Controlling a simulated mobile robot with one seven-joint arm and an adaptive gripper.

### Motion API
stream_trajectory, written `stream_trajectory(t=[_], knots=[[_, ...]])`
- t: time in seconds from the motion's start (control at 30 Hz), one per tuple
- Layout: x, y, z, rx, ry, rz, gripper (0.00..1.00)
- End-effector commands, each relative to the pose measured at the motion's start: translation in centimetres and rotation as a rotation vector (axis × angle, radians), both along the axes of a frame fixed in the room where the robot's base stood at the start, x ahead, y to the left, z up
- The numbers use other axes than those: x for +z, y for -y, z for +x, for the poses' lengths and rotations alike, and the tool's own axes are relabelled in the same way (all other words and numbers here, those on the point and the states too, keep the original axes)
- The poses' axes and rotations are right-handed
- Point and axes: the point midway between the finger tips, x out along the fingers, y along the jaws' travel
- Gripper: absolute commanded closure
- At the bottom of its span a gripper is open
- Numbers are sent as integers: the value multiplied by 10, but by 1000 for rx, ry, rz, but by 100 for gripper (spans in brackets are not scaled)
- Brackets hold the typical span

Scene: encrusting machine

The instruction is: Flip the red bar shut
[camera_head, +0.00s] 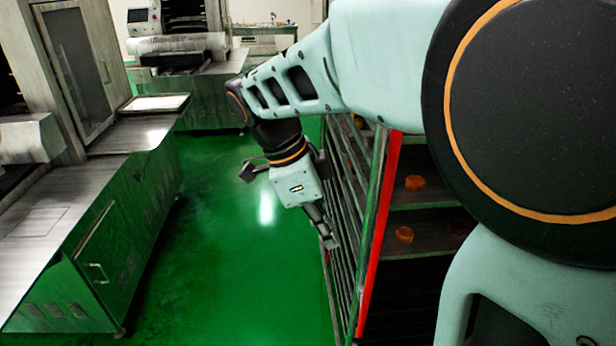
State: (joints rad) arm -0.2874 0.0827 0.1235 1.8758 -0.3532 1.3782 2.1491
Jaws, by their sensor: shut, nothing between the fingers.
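The red bar (379,237) is a long upright strip along the front edge of a metal rack (340,205) at the right. It leans slightly in the picture, and its upper end passes behind my arm. My gripper (329,243) points down beside the rack's slatted side, to the left of the red bar. It is shut and empty. I cannot tell whether it touches the slats. My arm hides the top and much of the right of the rack.
Rack shelves hold round orange-brown pieces (404,235). A steel machine (60,215) with a white tray (155,103) stands at the left. Another machine (180,70) stands at the back. The green floor (230,250) between the left machine and the rack is clear.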

Motion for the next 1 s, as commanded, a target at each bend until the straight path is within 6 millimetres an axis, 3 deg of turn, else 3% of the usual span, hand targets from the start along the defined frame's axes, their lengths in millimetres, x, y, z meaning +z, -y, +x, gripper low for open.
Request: stream_trajectory(t=[0.1, 0.23, 0.5, 1.0], knots=[[-26, 11, -2, -3, -4, -1, 100], [-47, 22, -2, -3, -1, -1, 100], [-44, 54, -4, -3, 0, 0, 100], [-44, 58, -4, 0, 0, 0, 100]])
